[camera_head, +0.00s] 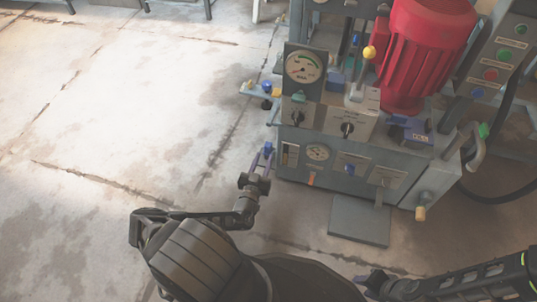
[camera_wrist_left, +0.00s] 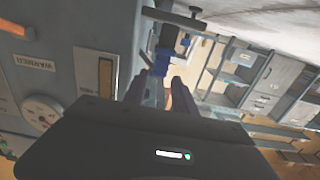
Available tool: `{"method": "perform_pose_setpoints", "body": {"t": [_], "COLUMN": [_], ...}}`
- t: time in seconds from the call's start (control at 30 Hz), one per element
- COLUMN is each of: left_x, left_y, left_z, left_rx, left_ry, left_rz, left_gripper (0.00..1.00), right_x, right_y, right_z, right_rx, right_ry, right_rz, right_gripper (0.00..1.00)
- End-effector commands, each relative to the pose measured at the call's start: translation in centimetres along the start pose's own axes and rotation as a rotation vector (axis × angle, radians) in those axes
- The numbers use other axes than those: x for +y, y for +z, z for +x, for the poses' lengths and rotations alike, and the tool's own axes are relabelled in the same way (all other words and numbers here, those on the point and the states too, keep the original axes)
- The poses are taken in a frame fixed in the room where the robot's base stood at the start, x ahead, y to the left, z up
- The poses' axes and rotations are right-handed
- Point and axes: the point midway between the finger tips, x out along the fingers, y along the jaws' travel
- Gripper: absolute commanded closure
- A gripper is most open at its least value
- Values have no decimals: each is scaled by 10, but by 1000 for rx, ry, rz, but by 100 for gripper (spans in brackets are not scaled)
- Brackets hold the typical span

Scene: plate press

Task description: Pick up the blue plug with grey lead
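A small blue part (camera_head: 268,147), which looks like the blue plug, is at the left side of the press, low near its front corner. In the left wrist view a blue piece (camera_wrist_left: 159,62) shows just past the fingertips. A grey lead cannot be made out. My left gripper (camera_head: 261,158) is beside the press with its two fingers apart. In the left wrist view the fingers (camera_wrist_left: 161,82) point at the blue piece; I cannot tell whether they touch it. My right gripper (camera_head: 368,279) is low at the bottom right, away from the press; its fingers are unclear.
The grey press (camera_head: 340,165) carries a red motor (camera_head: 425,45), a gauge (camera_head: 303,66), knobs and a yellow-knobbed lever (camera_head: 369,53). A small side shelf (camera_head: 258,91) with blue and yellow pieces juts out above my left gripper. The floor to the left is clear.

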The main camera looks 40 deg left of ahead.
Motion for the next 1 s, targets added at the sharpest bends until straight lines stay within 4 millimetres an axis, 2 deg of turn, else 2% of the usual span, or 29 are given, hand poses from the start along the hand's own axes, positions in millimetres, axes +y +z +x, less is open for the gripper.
{"method": "perform_pose_setpoints", "body": {"t": [0.17,0.53,0.8,1.0], "left_x": [1,1,0,0], "left_y": [1,1,2,0], "left_z": [17,23,59,70], "left_rx": [2,1,2,-1], "left_ry": [2,3,3,3], "left_rz": [1,1,1,1], "left_gripper": [67,67,67,67], "right_x": [2,3,8,8], "right_y": [0,-1,-2,-3], "right_z": [7,9,26,26], "right_rx": [3,4,11,11], "right_ry": [0,0,-1,-2], "right_rz": [0,0,1,2], "right_gripper": [64,64,64,64]}}
